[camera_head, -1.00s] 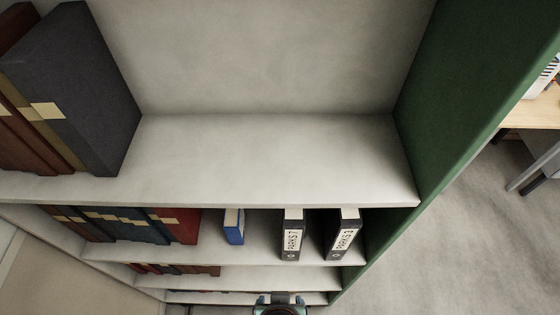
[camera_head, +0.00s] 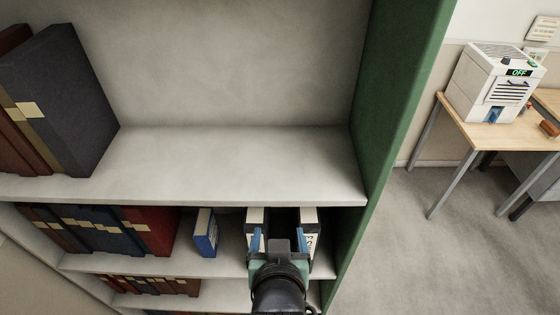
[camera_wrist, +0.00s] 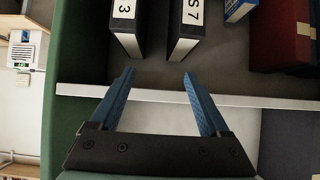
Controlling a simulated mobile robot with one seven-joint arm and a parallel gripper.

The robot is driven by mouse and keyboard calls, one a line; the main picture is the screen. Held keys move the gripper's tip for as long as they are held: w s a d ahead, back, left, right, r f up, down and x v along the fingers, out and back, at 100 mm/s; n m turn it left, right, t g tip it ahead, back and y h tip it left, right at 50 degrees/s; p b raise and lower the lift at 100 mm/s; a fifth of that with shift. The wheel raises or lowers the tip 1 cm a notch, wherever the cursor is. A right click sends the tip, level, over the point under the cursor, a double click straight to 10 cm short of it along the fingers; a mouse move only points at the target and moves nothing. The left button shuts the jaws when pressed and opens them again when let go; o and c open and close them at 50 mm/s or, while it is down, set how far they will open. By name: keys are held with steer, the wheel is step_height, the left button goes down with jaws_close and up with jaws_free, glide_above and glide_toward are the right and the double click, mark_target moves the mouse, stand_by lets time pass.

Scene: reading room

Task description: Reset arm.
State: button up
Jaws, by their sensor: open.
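My gripper (camera_head: 285,238) is in front of the bookcase's second shelf (camera_head: 150,264) in the head view. In the wrist view its two blue fingers (camera_wrist: 160,85) are spread apart, with nothing between them. Two binders stand beyond the fingertips: one with a label ending in 3 (camera_wrist: 124,28) and one ending in S 7 (camera_wrist: 187,28). In the head view my gripper partly hides both the left binder (camera_head: 254,215) and the right binder (camera_head: 309,216).
A blue book (camera_head: 205,233) and dark and red volumes (camera_head: 110,228) stand left of the binders. The top shelf (camera_head: 240,165) is bare beside a grey volume (camera_head: 75,110). The green side panel (camera_head: 385,100) bounds the right. A desk (camera_head: 487,133) holds a white machine reading OFF (camera_head: 490,85).

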steer(key=w+r+t+b, duration=0.1)
steer(key=w+r+t, duration=0.25)
steer(key=r, duration=0.95)
steer(key=w+r+t+b, duration=0.15)
steer(key=r+t, duration=0.35)
steer(key=r, duration=0.8)
steer(key=s+r+t+b, duration=0.3)
steer(key=s+r+t, duration=0.1)
steer(key=r, duration=0.4)
steer(key=s+r+t+b, duration=0.2)
steer(key=s+r+t, duration=0.2)
steer(key=r, duration=0.4)
steer(key=shift+s+d+b, duration=0.15)
steer(key=shift+s+b, duration=0.25)
steer(key=shift+s, duration=0.35)
steer(key=shift+r, duration=0.1)
